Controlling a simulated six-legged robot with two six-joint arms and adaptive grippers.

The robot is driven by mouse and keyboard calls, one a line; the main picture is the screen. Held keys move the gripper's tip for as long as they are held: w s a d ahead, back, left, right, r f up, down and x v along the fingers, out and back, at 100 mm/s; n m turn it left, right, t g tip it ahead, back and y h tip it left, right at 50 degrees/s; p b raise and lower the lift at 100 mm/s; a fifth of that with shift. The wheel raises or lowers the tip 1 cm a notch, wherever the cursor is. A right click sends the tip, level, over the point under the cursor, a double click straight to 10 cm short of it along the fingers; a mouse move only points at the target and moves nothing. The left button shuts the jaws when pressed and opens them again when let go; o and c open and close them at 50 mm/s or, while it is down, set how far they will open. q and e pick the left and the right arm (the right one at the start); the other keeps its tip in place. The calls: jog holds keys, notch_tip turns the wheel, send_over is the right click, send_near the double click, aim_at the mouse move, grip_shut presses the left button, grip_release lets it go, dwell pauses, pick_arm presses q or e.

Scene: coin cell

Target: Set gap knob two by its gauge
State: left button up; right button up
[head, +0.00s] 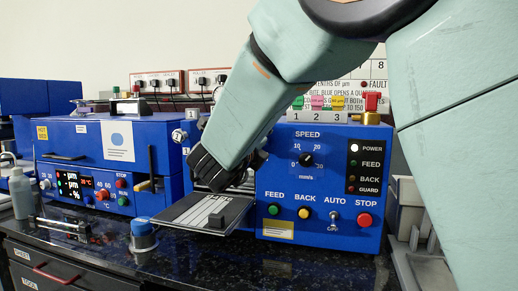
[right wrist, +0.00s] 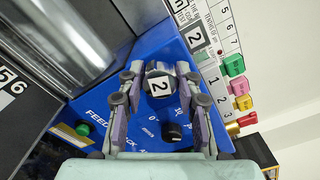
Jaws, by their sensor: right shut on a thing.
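In the head view my right gripper (head: 218,174) shows dark at the end of the arm, and the arm hides knob two. The gauge reading is too small to tell. My left gripper is not in view.
The blue control panel carries a speed dial (head: 306,160) and several coloured buttons. Green, pink and yellow tabs (head: 317,102) stand on top. A dark tray (head: 205,212) juts out below the gripper. Metal rollers (right wrist: 65,35) lie left in the wrist view.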

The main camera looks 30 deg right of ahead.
jog(key=shift+f, duration=0.15)
dwell(0.3)
jog(key=o, duration=1.1)
jog(key=shift+s+d, duration=0.1)
jog(key=shift+o, duration=0.3)
